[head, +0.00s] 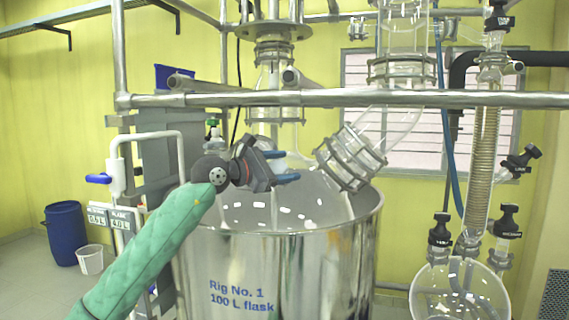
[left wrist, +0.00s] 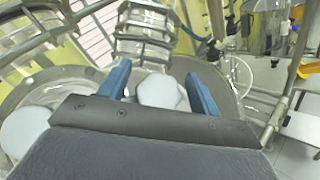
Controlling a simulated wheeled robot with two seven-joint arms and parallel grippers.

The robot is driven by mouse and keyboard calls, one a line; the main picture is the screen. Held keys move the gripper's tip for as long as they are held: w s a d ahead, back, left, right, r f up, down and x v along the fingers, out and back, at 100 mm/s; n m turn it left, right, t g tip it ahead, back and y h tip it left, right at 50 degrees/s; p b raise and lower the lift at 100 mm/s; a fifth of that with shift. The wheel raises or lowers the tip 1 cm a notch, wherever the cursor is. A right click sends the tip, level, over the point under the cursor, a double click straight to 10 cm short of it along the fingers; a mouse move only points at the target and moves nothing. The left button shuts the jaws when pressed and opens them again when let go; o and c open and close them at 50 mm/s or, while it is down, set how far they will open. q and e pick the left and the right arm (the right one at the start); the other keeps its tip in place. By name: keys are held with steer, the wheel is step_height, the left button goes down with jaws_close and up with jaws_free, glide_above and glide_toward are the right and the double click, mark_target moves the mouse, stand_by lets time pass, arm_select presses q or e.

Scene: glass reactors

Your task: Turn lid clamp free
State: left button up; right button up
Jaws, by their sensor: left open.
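My left gripper (head: 283,166) reaches over the rim of the steel vessel (head: 270,262) marked "Rig No. 1 100 L flask". Its blue fingers point right and are open. In the left wrist view the left gripper (left wrist: 158,72) has a pale, faceted cap (left wrist: 160,92) between its spread fingers, with gaps at the sides. I cannot tell whether this cap is the lid clamp's knob. A metal ring clamp (head: 350,157) joins the slanted glass neck just right of the fingers. It also shows ahead in the left wrist view (left wrist: 145,28). My right gripper is out of view.
A steel rail (head: 350,98) crosses above the gripper. A glass column with a coil (head: 484,150) and a round glass flask (head: 460,290) stand at the right. A white bent pipe (head: 150,138) rises left of the vessel. A blue drum (head: 66,233) stands at far left.

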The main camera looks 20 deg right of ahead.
arm_select(q)
steer(key=shift+w+d, duration=0.1)
steer(key=shift+d, duration=0.1)
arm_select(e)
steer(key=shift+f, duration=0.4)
arm_select(q)
steer(key=c, duration=1)
steer(key=shift+o, duration=0.2)
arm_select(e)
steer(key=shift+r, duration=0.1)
